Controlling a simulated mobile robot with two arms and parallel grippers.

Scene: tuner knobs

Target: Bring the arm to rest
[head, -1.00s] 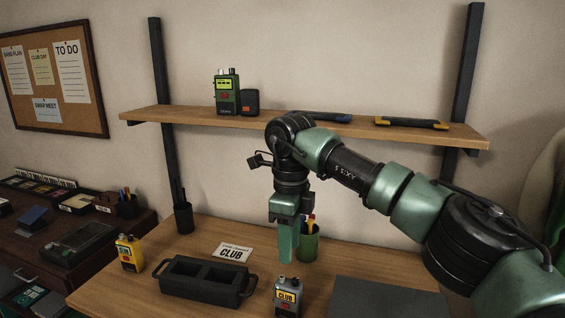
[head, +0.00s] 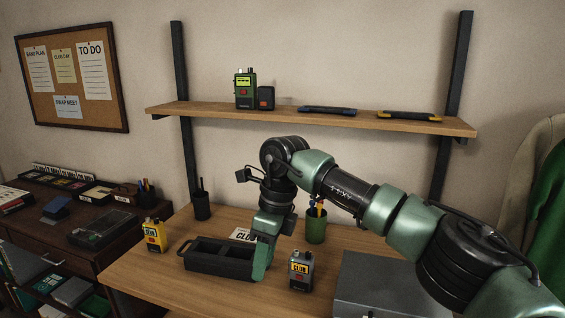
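My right arm comes in from the right. Its gripper (head: 262,262) points down over the right end of the black two-slot holder (head: 222,271) on the desk. The fingers show edge-on, so I cannot tell whether they are open or shut. I see nothing clearly held in them. A grey radio with a yellow CLUB label (head: 301,271) stands on the desk just right of the gripper, apart from it. A yellow radio (head: 154,236) stands left of the holder. A green radio (head: 245,89) stands on the wall shelf. My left gripper is not in view.
The shelf (head: 300,118) also holds a small black device (head: 266,98) and two bars. A CLUB card (head: 241,234), partly hidden, lies behind the holder. A green pen cup (head: 316,227) and a dark cup (head: 202,206) stand at the back. A grey case (head: 385,285) is at the right.

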